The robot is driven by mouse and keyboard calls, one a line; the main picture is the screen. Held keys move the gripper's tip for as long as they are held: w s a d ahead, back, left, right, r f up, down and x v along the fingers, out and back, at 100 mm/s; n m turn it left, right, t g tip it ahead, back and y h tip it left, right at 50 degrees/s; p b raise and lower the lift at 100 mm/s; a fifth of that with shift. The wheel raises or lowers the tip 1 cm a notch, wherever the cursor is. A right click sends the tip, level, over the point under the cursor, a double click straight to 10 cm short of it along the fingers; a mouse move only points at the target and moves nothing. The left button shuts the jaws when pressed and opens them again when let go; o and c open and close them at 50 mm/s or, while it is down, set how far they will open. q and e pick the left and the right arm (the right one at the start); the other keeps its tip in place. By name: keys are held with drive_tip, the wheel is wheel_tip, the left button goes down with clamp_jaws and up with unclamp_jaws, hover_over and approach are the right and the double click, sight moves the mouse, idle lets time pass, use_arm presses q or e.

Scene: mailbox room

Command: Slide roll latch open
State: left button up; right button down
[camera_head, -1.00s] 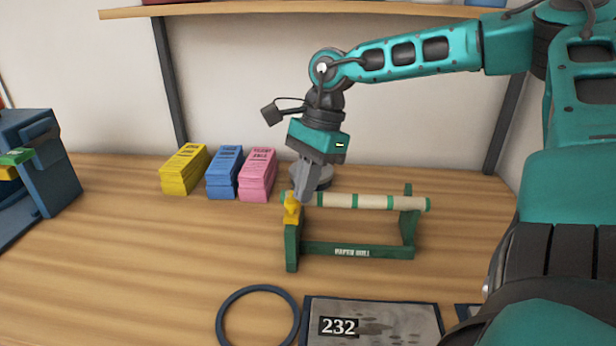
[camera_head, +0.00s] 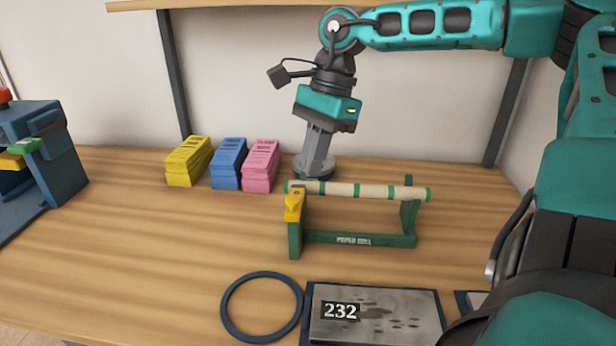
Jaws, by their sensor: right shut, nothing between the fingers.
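The green paper roll stand (camera_head: 350,238) stands on the table with a pale roll (camera_head: 385,191) with green bands across its top. The yellow latch (camera_head: 294,203) sits at the top of the stand's left post, by the left end of the roll. My right gripper (camera_head: 313,174) is shut and empty. It points down above and behind the left end of the roll, close to the latch. Whether the fingertips touch anything is hard to tell. My left gripper is not in view.
Yellow (camera_head: 187,162), blue (camera_head: 229,163) and pink (camera_head: 261,166) stacks stand left of the gripper. A dark ring (camera_head: 262,307) and a plate marked 232 (camera_head: 375,318) lie in front. A blue device (camera_head: 45,155) stands at far left. The table between is clear.

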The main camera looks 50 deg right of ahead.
drive_tip(key=v, duration=0.8)
drive_tip(key=shift+r+p, duration=0.2)
drive_tip(key=shift+p, duration=0.1)
drive_tip(key=shift+f, duration=0.1)
